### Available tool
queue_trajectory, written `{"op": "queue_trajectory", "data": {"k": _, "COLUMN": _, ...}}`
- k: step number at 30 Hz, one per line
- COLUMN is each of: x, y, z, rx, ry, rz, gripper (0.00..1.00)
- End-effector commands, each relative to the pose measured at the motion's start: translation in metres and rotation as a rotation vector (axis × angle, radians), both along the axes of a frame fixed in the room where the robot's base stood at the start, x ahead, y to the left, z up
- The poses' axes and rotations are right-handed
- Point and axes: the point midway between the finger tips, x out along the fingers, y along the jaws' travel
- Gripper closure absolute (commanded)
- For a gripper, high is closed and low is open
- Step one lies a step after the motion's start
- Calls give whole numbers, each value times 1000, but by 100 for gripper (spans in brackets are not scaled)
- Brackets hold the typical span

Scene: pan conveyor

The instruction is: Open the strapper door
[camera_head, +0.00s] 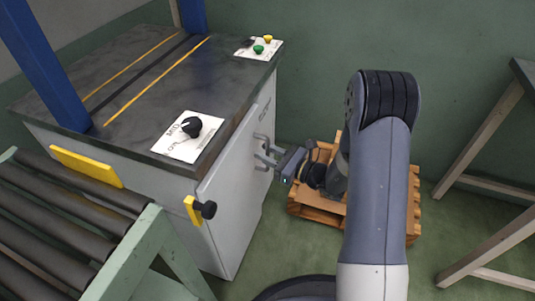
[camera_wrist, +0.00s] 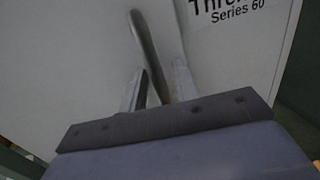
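The strapper door (camera_head: 236,198) is a light grey panel on the right side of the strapper. It looks flush or nearly so; I cannot tell if it is slightly ajar. Its pale bar handle (camera_head: 261,138) is near the far part of the door, and the bar also shows in the wrist view (camera_wrist: 146,42). My gripper (camera_head: 265,158) is at the handle, coming from the right. In the wrist view, my two fingertips (camera_wrist: 159,78) stand apart with the bar running between them. A gap seems to show beside the bar. Contact is unclear.
The strapper's dark top (camera_head: 130,85) carries a knob panel (camera_head: 180,150) and a button panel (camera_head: 243,50). A wooden pallet (camera_head: 310,205) lies beneath my arm; a table frame (camera_head: 490,120) is at right.

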Motion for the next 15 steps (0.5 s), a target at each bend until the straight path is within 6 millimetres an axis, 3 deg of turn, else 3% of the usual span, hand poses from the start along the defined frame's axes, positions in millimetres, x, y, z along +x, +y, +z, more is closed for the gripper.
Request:
{"op": "queue_trajectory", "data": {"k": 4, "x": 0, "y": 0, "z": 0, "rx": 0, "ry": 0, "rz": 0, "gripper": 72}}
{"op": "queue_trajectory", "data": {"k": 15, "x": 0, "y": 0, "z": 0, "rx": 0, "ry": 0, "rz": 0, "gripper": 100}}
